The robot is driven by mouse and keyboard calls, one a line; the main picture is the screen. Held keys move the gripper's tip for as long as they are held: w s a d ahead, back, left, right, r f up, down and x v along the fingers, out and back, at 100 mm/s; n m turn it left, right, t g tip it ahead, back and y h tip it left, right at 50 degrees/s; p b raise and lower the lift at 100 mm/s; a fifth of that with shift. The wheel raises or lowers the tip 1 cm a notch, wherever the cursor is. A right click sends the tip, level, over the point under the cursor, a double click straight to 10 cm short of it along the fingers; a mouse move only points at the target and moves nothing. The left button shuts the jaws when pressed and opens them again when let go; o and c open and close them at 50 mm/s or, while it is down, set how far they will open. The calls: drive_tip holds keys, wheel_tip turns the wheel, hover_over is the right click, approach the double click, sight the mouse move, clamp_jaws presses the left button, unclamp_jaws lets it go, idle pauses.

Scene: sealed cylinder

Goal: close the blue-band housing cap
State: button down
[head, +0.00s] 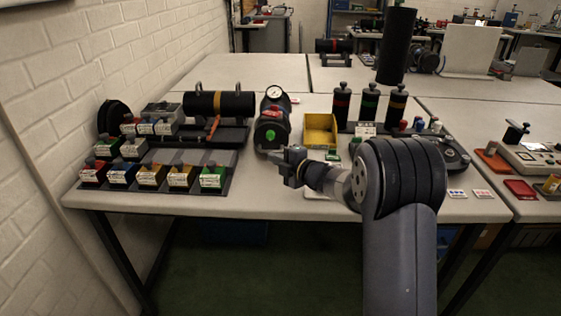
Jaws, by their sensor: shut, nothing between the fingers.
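No blue band is clear on any housing in the head view. A black round cap-like piece (113,117) stands near the table's left edge, apart from that cylinder. I cannot tell whether either belongs to the blue-band housing. My gripper (279,160) is shut and empty, pointing left over the front middle of the table, in front of the black device with a gauge (272,125).
Small blocks with coloured bases (152,174) stand in a rack at the front left. Bare tabletop (258,198) shows along the front edge.

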drive_tip(key=v, duration=1)
drive_tip(key=shift+s+a+f, duration=0.1)
drive_tip(key=shift+s, duration=0.2)
drive_tip(key=shift+w+a, duration=0.1)
